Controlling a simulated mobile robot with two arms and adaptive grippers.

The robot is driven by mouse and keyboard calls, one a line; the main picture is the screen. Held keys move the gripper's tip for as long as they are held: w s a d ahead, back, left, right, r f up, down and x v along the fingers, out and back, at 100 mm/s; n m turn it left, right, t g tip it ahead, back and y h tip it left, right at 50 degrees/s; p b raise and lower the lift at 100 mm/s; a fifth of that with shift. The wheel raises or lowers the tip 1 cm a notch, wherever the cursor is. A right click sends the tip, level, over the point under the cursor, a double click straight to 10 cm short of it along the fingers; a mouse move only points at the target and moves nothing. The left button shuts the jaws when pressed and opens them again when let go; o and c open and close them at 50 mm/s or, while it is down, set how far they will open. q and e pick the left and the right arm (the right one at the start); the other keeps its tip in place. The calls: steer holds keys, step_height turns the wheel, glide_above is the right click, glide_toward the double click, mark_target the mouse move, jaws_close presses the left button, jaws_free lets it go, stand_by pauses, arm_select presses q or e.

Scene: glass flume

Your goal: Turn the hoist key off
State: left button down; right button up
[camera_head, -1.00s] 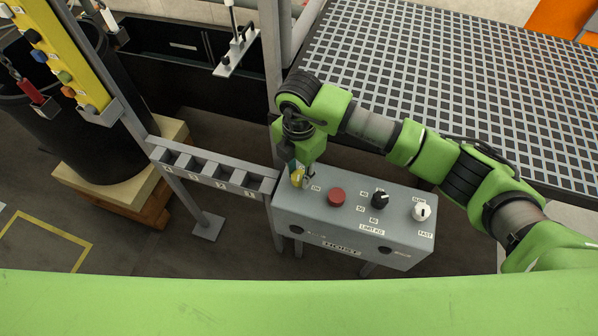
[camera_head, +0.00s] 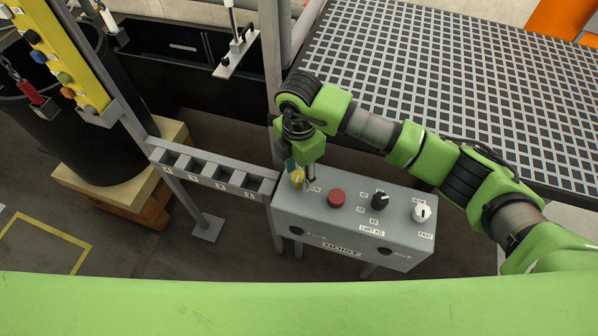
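The grey hoist box (camera_head: 345,240) stands at the centre, labelled HOIST on its front. The yellow hoist key switch (camera_head: 297,178) is at the left end of its top face; its exact angle is too small to tell. My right gripper (camera_head: 306,183) reaches down from above, right at the key and partly over it. Its fingers are small and partly hidden by the wrist, so I cannot tell whether they are shut on the key. My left gripper is not in view.
On the box top are a red button (camera_head: 336,197), a black LIMIT KG knob (camera_head: 380,199) and a white knob (camera_head: 421,212). A slotted grey rack (camera_head: 215,172) adjoins the box's left side. A metal grating (camera_head: 470,80) lies behind my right arm.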

mark_target(299, 176)
stand_by(0.3)
step_height(299, 176, up, 12)
stand_by(0.5)
steer(key=shift+s, duration=0.1)
stand_by(0.3)
